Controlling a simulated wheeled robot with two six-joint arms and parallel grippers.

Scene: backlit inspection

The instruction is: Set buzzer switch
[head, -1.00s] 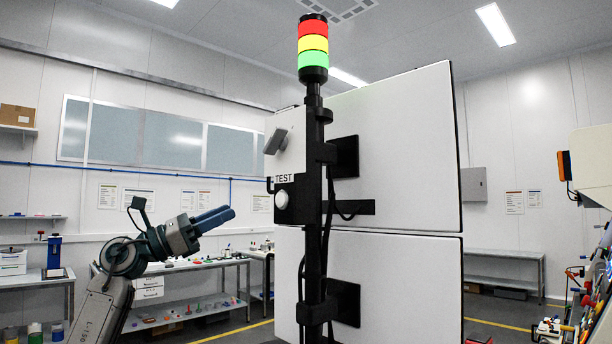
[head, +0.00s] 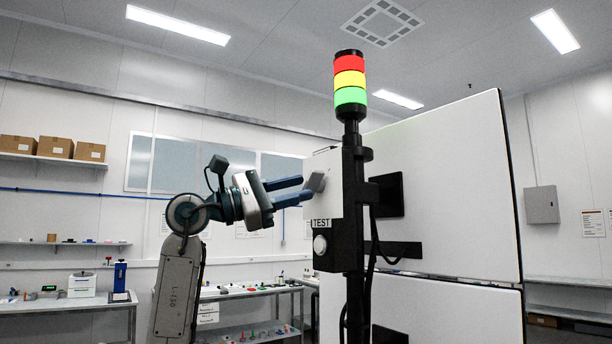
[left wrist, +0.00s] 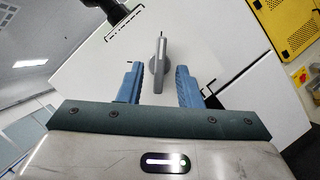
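A grey lever-like switch handle (head: 316,182) sits on the white side face of the tower box, above the black TEST label (head: 321,223). My left gripper (head: 304,189) is just left of it, with its blue fingers pointing at it. In the left wrist view the grey handle (left wrist: 158,72) stands between the two blue fingertips, with a gap on each side. The left gripper is open and holds nothing. Whether the tips reach past the handle's front is hard to tell. My right gripper is out of view.
A round white button (head: 319,245) is below the TEST label. A black pole with a red, yellow and green stack light (head: 350,80) stands just right of the handle. Large white panels (head: 450,190) lie behind it. Benches with small items are at the left.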

